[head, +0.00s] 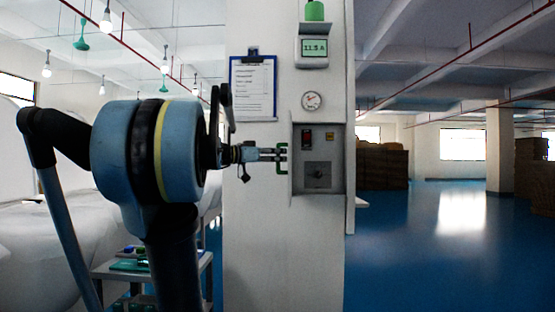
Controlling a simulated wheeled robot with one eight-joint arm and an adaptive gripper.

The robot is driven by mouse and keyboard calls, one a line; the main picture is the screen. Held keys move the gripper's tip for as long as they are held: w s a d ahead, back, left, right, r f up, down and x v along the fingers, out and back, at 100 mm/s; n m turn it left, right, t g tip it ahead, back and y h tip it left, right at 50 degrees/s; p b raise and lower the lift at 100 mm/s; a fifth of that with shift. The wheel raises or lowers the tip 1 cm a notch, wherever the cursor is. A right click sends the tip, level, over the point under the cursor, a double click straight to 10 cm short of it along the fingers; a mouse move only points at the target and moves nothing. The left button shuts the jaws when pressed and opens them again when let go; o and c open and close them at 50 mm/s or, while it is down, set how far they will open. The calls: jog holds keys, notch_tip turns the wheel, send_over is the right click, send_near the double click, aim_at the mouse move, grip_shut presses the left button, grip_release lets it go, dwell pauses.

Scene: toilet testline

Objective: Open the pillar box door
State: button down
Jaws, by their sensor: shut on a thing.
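The pillar box (334,176) is a grey box on the white pillar. Its front carries a red-and-dark switch, a small yellow label and a dark square plate. Whether the door stands slightly ajar cannot be told from this view. The fingertips are small here, and my arm hides the area left of the pillar.
A clipboard (253,88), a round gauge (312,101) and a display reading 11.5 A (314,48) are on the pillar (283,255) above the box. A cart (125,268) with green items stands low at left. Open blue floor (430,250) lies to the right.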

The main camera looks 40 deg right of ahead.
jog(key=c, duration=1.9)
grip_release()
jog(key=shift+s+a, duration=0.15)
jog(key=shift+s, duration=0.1)
jog(key=shift+w, duration=0.15)
jog(key=shift+w+a, duration=0.4)
jog(key=shift+a, duration=1.55)
jog(key=shift+w+a, duration=0.4)
jog(key=shift+a, duration=1.55)
jog(key=shift+w+a, duration=0.4)
jog(key=shift+a, duration=1.55)
